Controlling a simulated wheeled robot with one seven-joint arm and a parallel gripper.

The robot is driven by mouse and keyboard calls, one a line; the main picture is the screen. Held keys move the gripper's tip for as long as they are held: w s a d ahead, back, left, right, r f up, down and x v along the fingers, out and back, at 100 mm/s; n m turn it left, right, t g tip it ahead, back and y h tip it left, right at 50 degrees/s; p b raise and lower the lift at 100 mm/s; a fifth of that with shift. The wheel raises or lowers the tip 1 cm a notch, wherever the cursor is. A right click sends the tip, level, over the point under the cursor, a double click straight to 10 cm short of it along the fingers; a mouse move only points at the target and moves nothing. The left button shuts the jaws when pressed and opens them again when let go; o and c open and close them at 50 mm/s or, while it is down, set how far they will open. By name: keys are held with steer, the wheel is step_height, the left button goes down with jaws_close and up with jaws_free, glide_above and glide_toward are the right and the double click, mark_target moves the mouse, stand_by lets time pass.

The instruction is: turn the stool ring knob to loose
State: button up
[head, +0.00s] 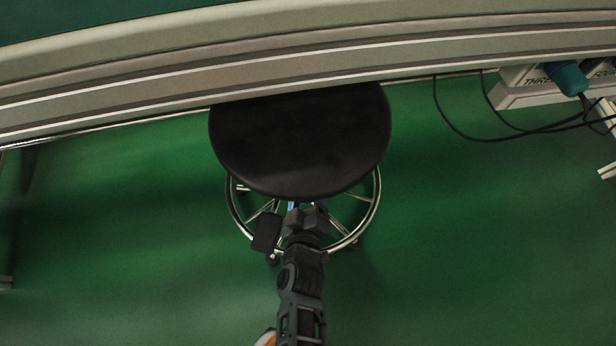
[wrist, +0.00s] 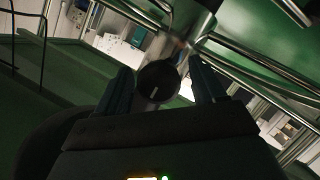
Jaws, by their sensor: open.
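The stool's round black seat (head: 300,140) is under the edge of the bench in the head view. Its chrome foot ring (head: 372,205) shows below the seat. The ring knob (wrist: 158,82) is a dark round knob with a pale line on its face, in the wrist view, beside the chrome stool column (wrist: 192,30). My gripper (wrist: 163,88) is open, with one finger on each side of the knob in the picture. I cannot tell whether the fingers touch it. In the head view the seat hides the knob and my fingertips.
The long bench edge (head: 420,50) runs across the top, over the back of the seat. Black cables (head: 470,135) hang at the right near a labelled white box (head: 515,90). The green floor (head: 480,260) is clear on both sides of the stool.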

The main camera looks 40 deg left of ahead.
steer(key=c, duration=1)
